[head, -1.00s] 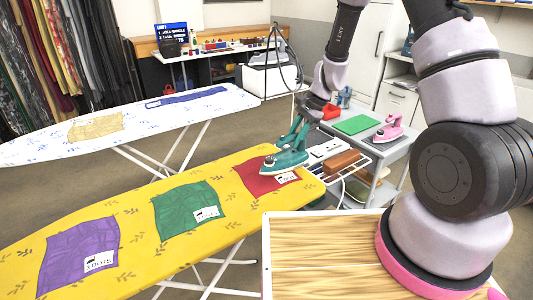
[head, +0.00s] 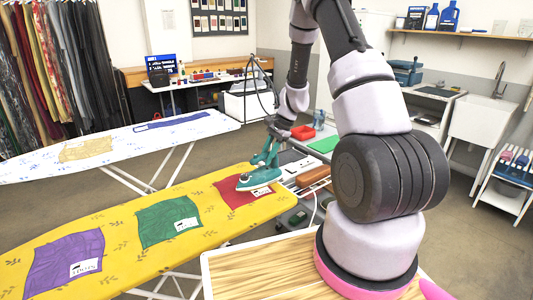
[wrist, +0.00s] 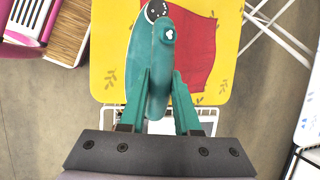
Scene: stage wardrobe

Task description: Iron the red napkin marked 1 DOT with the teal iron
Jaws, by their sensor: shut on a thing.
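The red napkin (head: 236,195) lies on the right end of the yellow ironing board (head: 190,236). It has a white label whose marking I cannot read. The teal iron (head: 262,177) is over the napkin's far right part in the head view. I cannot tell whether its soleplate touches the cloth. My gripper (head: 268,152) is shut on the iron's handle. In the wrist view the iron (wrist: 152,65) sits between my two fingers and hides part of the red napkin (wrist: 201,55).
Green (head: 163,222) and purple (head: 55,268) napkins lie further left on the yellow board. A white patterned ironing board (head: 120,148) stands behind. A cart with a red tray (head: 303,132) and green mat (head: 325,144) is just beyond the board's right end.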

